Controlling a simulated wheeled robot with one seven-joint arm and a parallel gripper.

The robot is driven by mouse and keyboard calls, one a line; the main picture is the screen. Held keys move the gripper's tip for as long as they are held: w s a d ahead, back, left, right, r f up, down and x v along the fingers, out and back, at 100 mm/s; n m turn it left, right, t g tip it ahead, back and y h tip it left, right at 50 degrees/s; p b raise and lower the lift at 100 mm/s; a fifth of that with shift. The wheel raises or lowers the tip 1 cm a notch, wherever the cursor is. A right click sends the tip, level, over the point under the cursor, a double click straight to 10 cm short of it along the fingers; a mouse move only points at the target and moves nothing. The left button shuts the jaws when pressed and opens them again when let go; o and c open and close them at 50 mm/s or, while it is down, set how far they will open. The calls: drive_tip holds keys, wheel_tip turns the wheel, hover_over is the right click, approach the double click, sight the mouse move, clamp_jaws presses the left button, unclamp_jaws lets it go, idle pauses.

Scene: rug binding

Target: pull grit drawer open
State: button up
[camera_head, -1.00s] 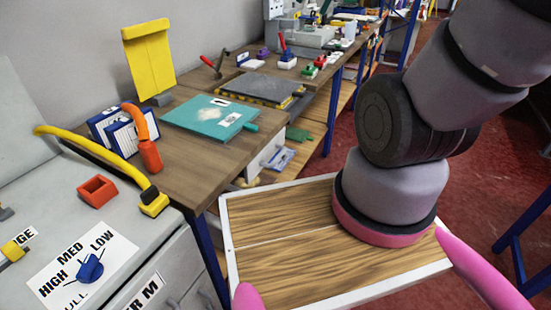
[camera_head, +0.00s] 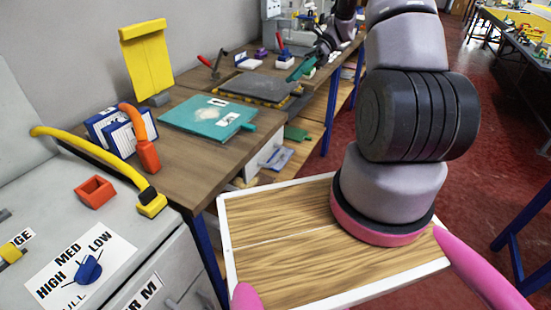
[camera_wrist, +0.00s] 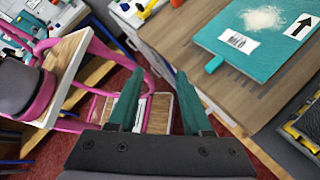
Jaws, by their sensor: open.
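The pale grey drawer front (camera_head: 265,155) shows in the head view, under the near end of the brown workbench (camera_head: 180,165). It appears shut, with a small handle on its face. My gripper (camera_head: 303,69) is beyond it, above the far part of the bench and near the dark slab. In the wrist view my gripper (camera_wrist: 155,92) has its two teal fingers apart with nothing between them. It is apart from the drawer. The drawer's face cannot be made out clearly in the wrist view.
A teal board (camera_head: 208,117) with pale powder lies on the bench above the drawer; it also shows in the wrist view (camera_wrist: 258,40). A dark slab (camera_head: 258,87) lies behind it. A blue bench leg (camera_head: 334,105) stands right of the drawer.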

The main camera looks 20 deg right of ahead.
wheel_tip(320, 180, down, 15)
drive_tip(key=w+d+m+y, duration=0.1)
drive_tip(key=d+m+y, duration=0.1)
drive_tip(key=m+y, duration=0.4)
drive_tip(key=m+t+y, duration=0.3)
drive_tip(key=m+t, duration=0.1)
drive_tip(key=m, duration=0.5)
approach(276, 157)
drive_tip(key=a, duration=0.6)
drive_tip(key=a+r, duration=0.1)
drive_tip(key=a, duration=0.3)
drive_tip(key=shift+s, duration=0.1)
clamp_jaws()
drive_tip(key=shift+h, duration=0.3)
